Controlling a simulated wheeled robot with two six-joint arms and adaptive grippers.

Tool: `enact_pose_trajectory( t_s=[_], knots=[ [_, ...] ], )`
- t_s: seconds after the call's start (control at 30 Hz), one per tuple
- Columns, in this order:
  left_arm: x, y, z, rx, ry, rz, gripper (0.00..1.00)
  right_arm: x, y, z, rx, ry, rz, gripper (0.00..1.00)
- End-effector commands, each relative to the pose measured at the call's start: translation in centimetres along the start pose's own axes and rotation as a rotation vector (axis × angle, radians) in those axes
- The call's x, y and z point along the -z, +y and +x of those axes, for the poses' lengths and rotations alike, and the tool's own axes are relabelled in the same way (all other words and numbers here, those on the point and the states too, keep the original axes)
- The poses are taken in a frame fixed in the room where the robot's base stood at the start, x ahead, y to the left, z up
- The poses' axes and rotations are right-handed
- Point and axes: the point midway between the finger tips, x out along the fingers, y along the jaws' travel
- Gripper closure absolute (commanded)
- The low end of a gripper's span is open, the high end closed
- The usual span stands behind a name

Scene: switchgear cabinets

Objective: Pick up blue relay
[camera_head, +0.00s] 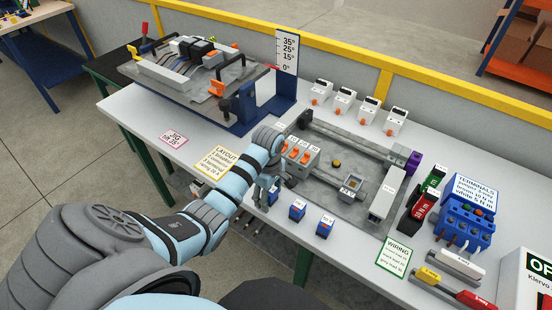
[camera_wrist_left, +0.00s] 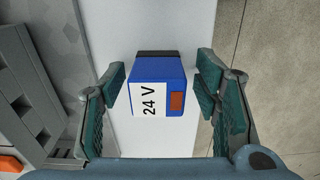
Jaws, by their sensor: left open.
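In the left wrist view a blue relay (camera_wrist_left: 158,72) with a white "24 V" label and an orange patch lies between the fingers of my left gripper (camera_wrist_left: 162,82). The fingers are open, with a gap showing on both sides of the relay. In the head view my left gripper (camera_head: 268,192) points down at the table's front edge, largely hiding this relay. Two more blue relays, a nearer one (camera_head: 297,210) and another (camera_head: 325,227), stand to its right along the edge. My right gripper is not in view.
A grey mounting plate (camera_head: 310,190) with rails and switch modules (camera_head: 298,151) lies just behind the gripper. A tilted jig (camera_head: 200,70) stands at back left. A blue terminal block (camera_head: 464,222) and a wiring card (camera_head: 396,257) are at right.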

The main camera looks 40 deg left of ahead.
Motion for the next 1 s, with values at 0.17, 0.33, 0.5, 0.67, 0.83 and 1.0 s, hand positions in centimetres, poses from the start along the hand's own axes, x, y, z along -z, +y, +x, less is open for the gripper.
enact_pose_trajectory(
  t_s=[0.17,0.33,0.5,0.67,0.83,1.0],
  knots=[
    [0.0,0.1,-0.1,-0.001,0.000,0.001,0.53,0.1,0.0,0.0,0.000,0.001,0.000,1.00],
    [-0.1,0.1,-0.1,-0.001,0.000,0.002,0.80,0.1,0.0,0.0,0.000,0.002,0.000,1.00],
    [-0.1,0.1,-0.1,-0.001,0.000,0.003,1.00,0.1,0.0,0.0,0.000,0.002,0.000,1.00],
    [-0.1,0.1,-0.1,-0.001,0.000,0.003,1.00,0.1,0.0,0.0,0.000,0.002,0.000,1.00],
    [-0.2,0.2,-0.4,-0.002,0.000,0.006,1.00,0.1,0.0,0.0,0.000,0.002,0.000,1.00],
    [-0.7,0.6,-1.8,-0.003,0.000,0.015,1.00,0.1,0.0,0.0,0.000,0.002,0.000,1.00]
  ],
)
